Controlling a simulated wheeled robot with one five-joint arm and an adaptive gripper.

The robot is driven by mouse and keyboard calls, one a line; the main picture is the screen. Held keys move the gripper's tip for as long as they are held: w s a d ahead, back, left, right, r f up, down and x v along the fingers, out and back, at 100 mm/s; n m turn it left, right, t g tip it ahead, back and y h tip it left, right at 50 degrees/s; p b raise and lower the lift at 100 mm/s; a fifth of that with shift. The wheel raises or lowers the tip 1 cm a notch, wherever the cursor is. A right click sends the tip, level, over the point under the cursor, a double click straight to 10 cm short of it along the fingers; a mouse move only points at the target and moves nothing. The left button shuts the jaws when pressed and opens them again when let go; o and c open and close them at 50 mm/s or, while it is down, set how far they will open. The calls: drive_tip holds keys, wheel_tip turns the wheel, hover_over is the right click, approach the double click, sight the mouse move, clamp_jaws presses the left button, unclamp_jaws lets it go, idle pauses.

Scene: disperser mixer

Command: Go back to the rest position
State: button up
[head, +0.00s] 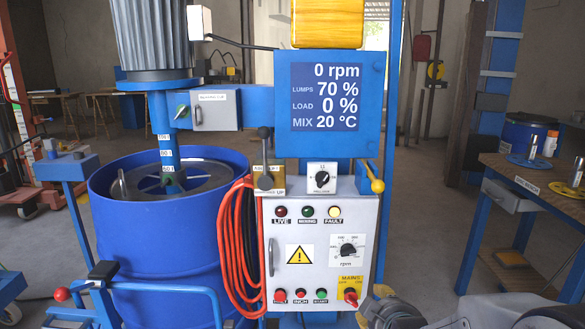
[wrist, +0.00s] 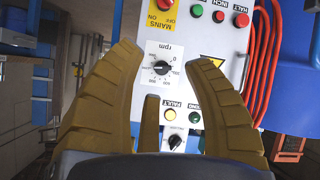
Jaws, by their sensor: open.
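The yellow fault lamp (wrist: 170,114) and a black selector knob (wrist: 174,142) are lower in that view. In the head view, part of my grey arm (head: 400,312) shows at the bottom right, near the red mains switch (head: 351,295). The control panel (head: 325,215) stands upright at the centre; its display (head: 327,97) reads 0 rpm.
A blue mixing drum (head: 165,255) stands left of the panel under the motor column. Orange and black cables (head: 235,240) hang between them. A wooden workbench (head: 540,178) with bottles and discs stands at the right. Open floor shows between panel and bench.

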drive_tip(key=s+r+m+g+p, duration=0.5)
drive_tip(key=s+r+g+p, duration=0.3)
drive_tip(key=s+r+p, duration=1.3)
drive_tip(key=shift+s+r+p, duration=0.4)
drive_tip(key=shift+s+r, duration=1.3)
drive_tip(key=shift+s, duration=0.5)
drive_tip(key=shift+o, duration=0.3)
drive_tip(key=shift+a, duration=0.1)
drive_tip(key=shift+c, duration=0.4)
